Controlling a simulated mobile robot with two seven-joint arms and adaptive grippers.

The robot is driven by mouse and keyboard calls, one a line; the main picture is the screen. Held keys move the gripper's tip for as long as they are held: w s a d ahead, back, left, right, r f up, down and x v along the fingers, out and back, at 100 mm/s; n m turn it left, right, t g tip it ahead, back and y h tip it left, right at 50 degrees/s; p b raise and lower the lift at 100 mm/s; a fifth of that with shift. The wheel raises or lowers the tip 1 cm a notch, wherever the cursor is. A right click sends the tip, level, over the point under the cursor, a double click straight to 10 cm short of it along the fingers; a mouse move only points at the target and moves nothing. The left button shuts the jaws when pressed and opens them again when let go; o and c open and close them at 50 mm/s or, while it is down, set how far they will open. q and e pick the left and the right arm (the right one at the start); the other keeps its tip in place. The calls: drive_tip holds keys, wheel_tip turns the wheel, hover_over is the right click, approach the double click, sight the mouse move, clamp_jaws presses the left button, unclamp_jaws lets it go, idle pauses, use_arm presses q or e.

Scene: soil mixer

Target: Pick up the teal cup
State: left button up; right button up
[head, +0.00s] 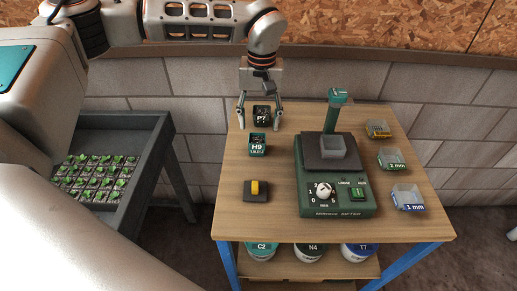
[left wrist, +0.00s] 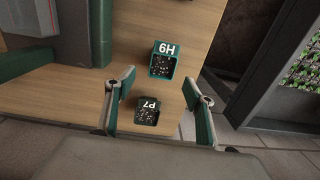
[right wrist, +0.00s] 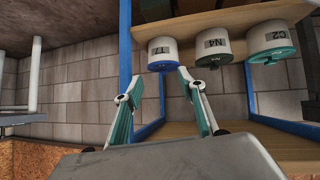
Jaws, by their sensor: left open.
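The teal cup (head: 257,145), labelled H9, stands on the wooden table toward its back left and holds dark granular bits. It also shows in the left wrist view (left wrist: 163,62). A black cup (head: 262,114) labelled P7 stands just behind it and shows in the left wrist view (left wrist: 147,112). My left gripper (head: 260,122) is open; its fingers appear on either side of the P7 cup, with nothing held. Its exact height is unclear. My right gripper (right wrist: 160,72) is open and empty, facing the lower shelf; it is not in the head view.
A green sifter machine (head: 337,190) with a clear container stands right of the cups. Several small bins (head: 391,159) line the right edge. Lidded buckets (head: 310,250) stand below. A grey seedling tray (head: 125,150) stands left.

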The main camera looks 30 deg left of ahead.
sight(257, 141)
use_arm(q)
drive_tip(key=f, duration=0.7)
drive_tip(key=shift+s+a+f+b, duration=0.15)
drive_tip(key=shift+s+f+b, duration=0.1)
drive_tip(key=shift+s+b, duration=0.15)
drive_tip(key=shift+c, duration=0.5)
drive_tip(key=c, duration=1.1)
